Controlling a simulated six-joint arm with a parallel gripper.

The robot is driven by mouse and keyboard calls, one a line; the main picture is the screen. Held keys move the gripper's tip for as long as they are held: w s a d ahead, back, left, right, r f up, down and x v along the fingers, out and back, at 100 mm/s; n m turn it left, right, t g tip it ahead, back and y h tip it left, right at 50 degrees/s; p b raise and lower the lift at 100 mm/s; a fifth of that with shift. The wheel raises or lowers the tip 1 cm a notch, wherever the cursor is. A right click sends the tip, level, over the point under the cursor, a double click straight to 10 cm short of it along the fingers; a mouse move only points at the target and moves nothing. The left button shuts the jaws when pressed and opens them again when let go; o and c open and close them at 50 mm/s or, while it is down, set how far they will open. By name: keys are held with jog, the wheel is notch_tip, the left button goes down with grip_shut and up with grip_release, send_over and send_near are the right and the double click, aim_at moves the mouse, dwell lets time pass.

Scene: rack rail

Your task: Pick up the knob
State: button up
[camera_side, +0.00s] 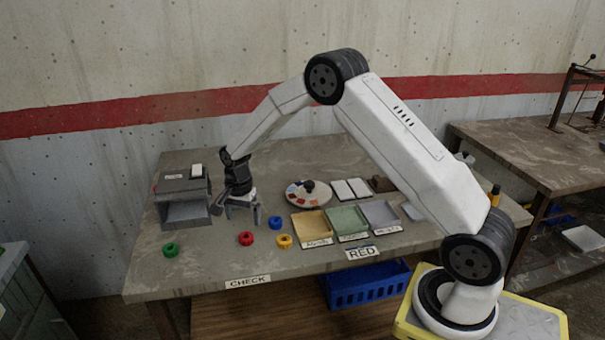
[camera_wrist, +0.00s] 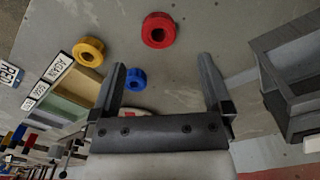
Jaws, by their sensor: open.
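A small black knob (camera_side: 309,186) stands at the centre of a round white dial (camera_side: 296,199) with coloured patches, near the middle of the table. My gripper (camera_side: 243,212) is open and empty, pointing down above the table to the left of the dial. There, only a sliver of what looks like the dial shows behind the gripper's palm, and the knob cannot be made out.
Red (camera_side: 246,239), blue (camera_side: 275,223), yellow (camera_side: 284,241) and green (camera_side: 170,250) rings lie on the table. A grey box-like machine (camera_side: 183,196) stands left of my gripper. Labelled trays (camera_side: 311,227) lie right of the rings. The front table near the CHECK label (camera_side: 248,282) is clear.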

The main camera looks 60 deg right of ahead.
aim_at(246, 236)
jog(key=shift+f, duration=0.4)
jog(key=shift+f, duration=0.1)
jog(key=shift+s+f, duration=0.1)
jog(key=shift+f, duration=2.4)
grip_shut()
jog(key=shift+r, duration=0.15)
